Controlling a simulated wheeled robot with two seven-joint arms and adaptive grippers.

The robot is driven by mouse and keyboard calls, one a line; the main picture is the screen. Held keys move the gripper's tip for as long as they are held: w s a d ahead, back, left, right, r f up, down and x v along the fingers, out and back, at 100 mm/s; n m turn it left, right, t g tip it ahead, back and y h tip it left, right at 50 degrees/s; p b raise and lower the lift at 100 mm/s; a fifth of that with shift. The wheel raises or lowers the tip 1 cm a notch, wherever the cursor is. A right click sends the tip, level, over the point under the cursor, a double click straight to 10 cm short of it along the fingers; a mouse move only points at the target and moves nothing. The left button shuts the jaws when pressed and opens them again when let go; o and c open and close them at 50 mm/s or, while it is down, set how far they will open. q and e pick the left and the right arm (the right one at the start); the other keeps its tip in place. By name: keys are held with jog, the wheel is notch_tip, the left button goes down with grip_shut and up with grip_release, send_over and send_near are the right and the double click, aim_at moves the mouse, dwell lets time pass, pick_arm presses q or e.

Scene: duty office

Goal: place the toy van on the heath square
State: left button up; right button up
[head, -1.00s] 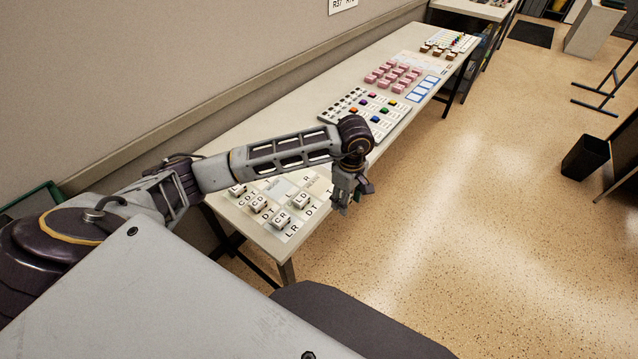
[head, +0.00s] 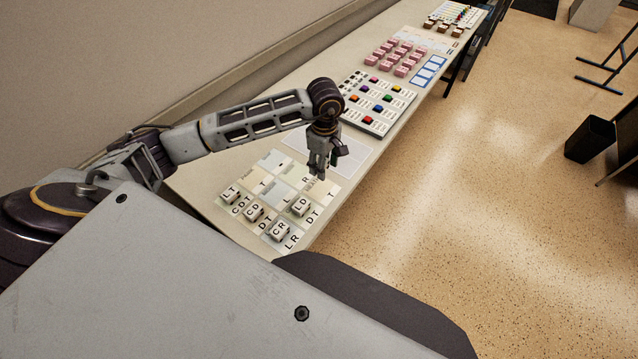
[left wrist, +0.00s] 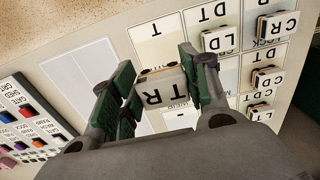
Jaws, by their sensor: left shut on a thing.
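My left gripper (head: 318,168) is above the far right part of a board of pale squares (head: 272,160) on the long table. In the left wrist view the gripper (left wrist: 163,66) has its green fingers shut on a small pale block (left wrist: 162,90) with dark letters that look like TR. I cannot make out a van shape on it. The board (left wrist: 155,44) shows beyond it, with faint words on its squares; the heath square cannot be picked out, and part is hidden by block and fingers. My right gripper is not in view.
Several lettered blocks stand on the board's near squares, among them CR (head: 279,230) and LD (head: 300,206). A blank pale sheet (head: 350,158) lies beyond the board. Farther along are a panel of coloured buttons (head: 368,121) and pink blocks (head: 401,70).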

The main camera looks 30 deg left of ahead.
pick_arm(q)
jog(key=shift+s, duration=0.1)
jog(key=shift+f, duration=0.1)
jog(key=shift+f+b, duration=1)
jog(key=shift+f, duration=1.4)
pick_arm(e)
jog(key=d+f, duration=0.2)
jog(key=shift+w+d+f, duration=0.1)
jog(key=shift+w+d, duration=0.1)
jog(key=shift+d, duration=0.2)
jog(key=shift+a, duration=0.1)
pick_arm(q)
jog(key=shift+f, duration=0.1)
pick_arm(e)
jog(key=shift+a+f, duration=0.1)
